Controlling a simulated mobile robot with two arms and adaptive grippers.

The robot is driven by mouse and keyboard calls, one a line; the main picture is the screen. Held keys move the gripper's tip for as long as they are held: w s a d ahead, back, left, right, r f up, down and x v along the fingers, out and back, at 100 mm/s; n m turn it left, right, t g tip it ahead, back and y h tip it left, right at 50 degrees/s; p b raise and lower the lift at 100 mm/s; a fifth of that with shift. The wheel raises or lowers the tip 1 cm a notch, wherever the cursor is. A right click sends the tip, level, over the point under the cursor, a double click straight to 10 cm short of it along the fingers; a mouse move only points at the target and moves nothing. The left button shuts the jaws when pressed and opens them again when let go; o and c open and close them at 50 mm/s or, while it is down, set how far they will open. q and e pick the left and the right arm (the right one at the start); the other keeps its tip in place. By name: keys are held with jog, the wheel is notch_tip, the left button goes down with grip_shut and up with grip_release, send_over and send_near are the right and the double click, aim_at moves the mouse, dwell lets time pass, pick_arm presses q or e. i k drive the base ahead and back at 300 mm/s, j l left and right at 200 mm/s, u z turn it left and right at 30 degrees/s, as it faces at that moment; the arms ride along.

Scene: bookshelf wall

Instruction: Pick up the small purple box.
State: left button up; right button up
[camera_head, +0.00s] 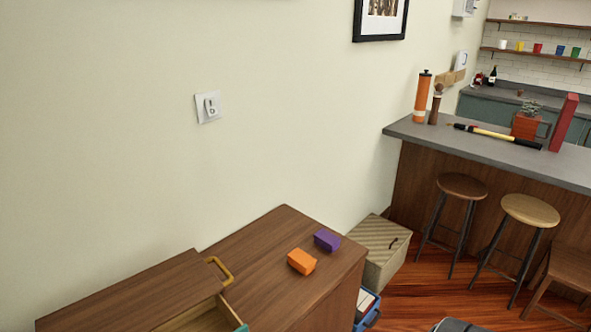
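The small purple box (327,240) lies on top of a brown wooden cabinet (290,238), near its right back edge. It sits just behind and to the right of an orange box (302,261), with a small gap between them. The top and front faces of the purple box are in plain sight and nothing covers it. Neither of my grippers shows in the head view.
An open drawer (205,318) is at the lower left, and a yellow handle-like piece (221,270) is beside the cabinet top. A lidded box (378,248) and a blue crate (367,308) stand right of the cabinet. A counter (500,150) with stools (462,186) is farther right.

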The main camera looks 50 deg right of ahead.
aim_at(325, 239)
jog(key=z, duration=1.7)
